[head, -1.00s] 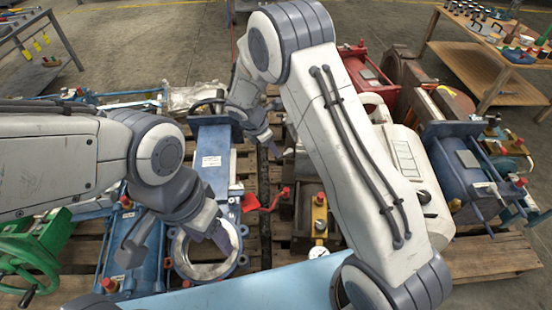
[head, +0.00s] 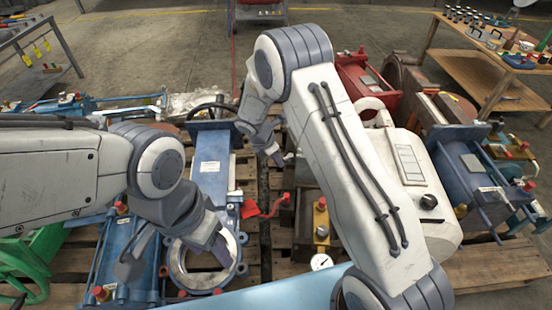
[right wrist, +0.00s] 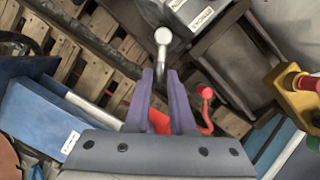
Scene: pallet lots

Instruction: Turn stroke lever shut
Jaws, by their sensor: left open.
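A red lever (head: 268,208) with a red knob sticks out beside the blue cylinder (head: 210,165) in the head view. In the right wrist view, the red lever's knob (right wrist: 206,92) is right of my fingers, and red shows between them. A silver lever with a pale ball knob (right wrist: 162,36) lies just beyond the fingertips. I cannot tell which is the stroke lever. My left gripper (head: 175,255) is open over the blue ring flange (head: 232,272).
A white housing (head: 405,160), a blue machine (head: 468,175) and red equipment (head: 365,85) crowd the right. A brass block with a red knob (head: 321,225) and a gauge (head: 321,262) stand near the red lever. A green machine (head: 40,255) is at left. Pallet slats show between.

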